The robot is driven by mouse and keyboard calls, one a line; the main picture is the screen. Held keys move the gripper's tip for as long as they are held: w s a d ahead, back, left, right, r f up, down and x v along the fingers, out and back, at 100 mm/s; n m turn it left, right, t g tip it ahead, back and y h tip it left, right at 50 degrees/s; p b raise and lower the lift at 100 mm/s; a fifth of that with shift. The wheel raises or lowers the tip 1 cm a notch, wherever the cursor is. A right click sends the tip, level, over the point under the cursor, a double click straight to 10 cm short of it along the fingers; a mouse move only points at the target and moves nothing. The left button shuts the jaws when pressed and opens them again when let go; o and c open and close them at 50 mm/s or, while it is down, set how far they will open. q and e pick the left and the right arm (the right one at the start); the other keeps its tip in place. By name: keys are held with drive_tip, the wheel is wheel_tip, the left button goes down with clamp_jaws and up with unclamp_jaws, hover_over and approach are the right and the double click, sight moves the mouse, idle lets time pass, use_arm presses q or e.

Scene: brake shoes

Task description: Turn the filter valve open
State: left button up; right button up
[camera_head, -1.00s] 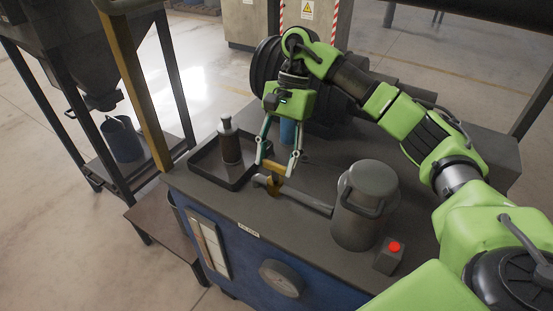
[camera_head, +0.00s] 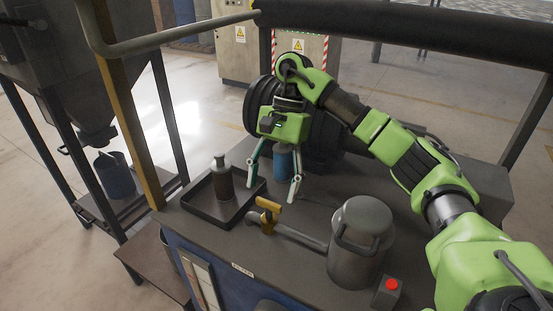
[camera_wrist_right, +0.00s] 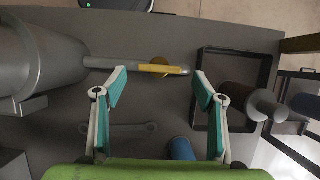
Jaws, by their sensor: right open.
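The filter valve has a yellow handle (camera_head: 268,204) above a grey pipe (camera_head: 303,238) that runs from the grey filter canister (camera_head: 357,255). In the right wrist view the yellow handle (camera_wrist_right: 156,69) lies roughly in line with the pipe. My right gripper (camera_head: 272,188) is open and empty, with its fingertips above and behind the handle in the head view. In the right wrist view the handle shows between and beyond the open fingertips (camera_wrist_right: 160,74). My left gripper is not in view.
A dark tray (camera_head: 196,203) with a brown bottle (camera_head: 222,181) stands left of the valve. A blue cylinder (camera_head: 283,166) stands behind the gripper. A box with a red button (camera_head: 391,285) is at the front right. A wrench (camera_wrist_right: 120,129) lies on the bench.

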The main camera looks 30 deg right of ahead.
drive_tip(key=v, duration=0.9)
